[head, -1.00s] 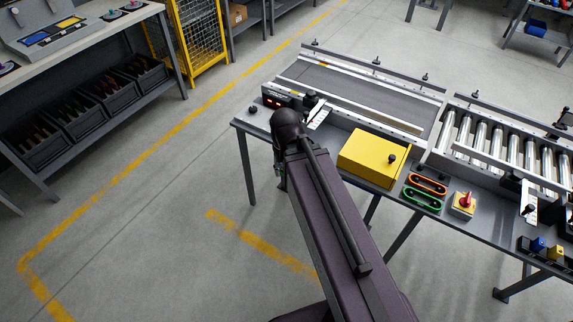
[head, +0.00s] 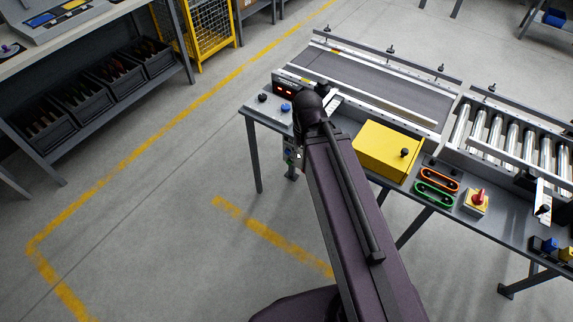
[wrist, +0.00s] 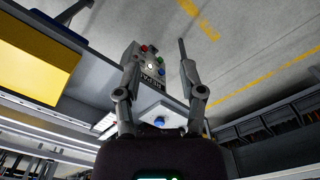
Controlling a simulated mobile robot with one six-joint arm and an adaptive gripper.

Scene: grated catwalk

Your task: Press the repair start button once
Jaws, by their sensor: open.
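A grey control box (wrist: 148,62) with red, green, blue and white buttons shows in the wrist view. In the head view, part of a box (head: 289,152) shows below the bench's front edge, beside my arm. A blue round button (wrist: 159,121) sits on a pale plate nearer the gripper's base in the wrist view. A blue button (head: 285,108) also shows on the bench's left end in the head view. I cannot read which is the repair start button. My gripper (wrist: 158,50) is open and empty, its fingers spread either side of the control box. My arm hides the gripper in the head view.
The bench carries a conveyor belt (head: 375,85), rollers (head: 490,130), a yellow box (head: 385,150), orange (head: 440,179) and green (head: 434,194) handles, and a red rotary switch (head: 478,198). A shelf of dark bins (head: 90,85) stands left. The floor between is clear.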

